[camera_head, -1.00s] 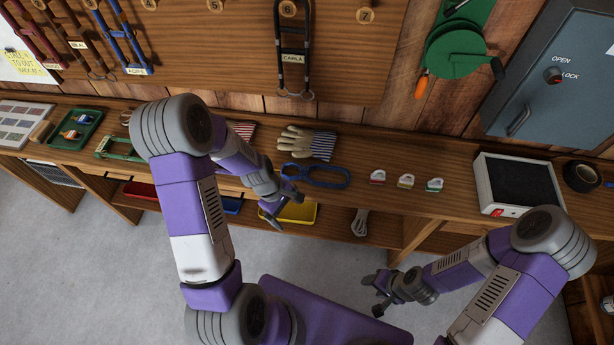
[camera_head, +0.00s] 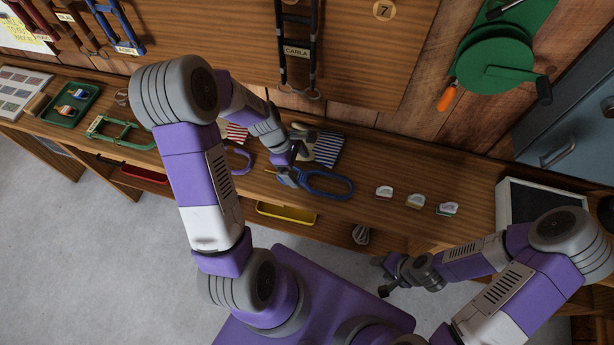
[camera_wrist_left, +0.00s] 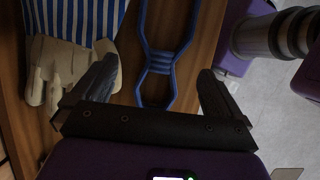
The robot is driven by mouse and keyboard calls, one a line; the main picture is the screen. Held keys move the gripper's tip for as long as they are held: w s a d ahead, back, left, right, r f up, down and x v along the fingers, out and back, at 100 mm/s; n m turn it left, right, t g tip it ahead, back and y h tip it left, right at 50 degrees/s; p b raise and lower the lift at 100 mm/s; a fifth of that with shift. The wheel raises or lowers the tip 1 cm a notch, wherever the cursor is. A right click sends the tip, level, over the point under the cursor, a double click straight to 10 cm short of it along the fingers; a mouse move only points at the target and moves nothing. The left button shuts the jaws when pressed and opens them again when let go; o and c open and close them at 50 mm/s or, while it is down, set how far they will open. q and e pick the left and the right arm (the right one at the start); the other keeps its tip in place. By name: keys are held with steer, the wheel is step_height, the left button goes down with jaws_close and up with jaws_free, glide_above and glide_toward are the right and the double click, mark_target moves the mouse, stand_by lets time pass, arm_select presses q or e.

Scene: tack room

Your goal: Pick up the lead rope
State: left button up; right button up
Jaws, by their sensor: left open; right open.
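The blue lead rope (camera_head: 338,194), a bundle in a long figure-eight shape with wraps at its middle, lies on the wooden bench top. In the left wrist view the rope (camera_wrist_left: 160,62) runs between the open fingers of my left gripper (camera_wrist_left: 158,82), its wrapped middle a little beyond the fingertips. In the head view my left gripper (camera_head: 281,175) is over the rope's left part and hides some of it. I cannot tell whether the fingers touch the rope. My right gripper (camera_head: 384,277) is open and empty, in front of the bench.
Beige gloves with blue-striped cuffs (camera_head: 327,149) lie just behind the rope; they also show close beside a finger in the left wrist view (camera_wrist_left: 50,60). Three small items (camera_head: 415,200) stand to the right. A yellow tray (camera_head: 287,215) is on the shelf below.

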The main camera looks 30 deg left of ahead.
mark_target(305, 177)
arm_select(q)
steer(key=shift+b+x, duration=0.75)
steer(key=shift+x, duration=1.55)
steer(key=shift+s+f, duration=0.15)
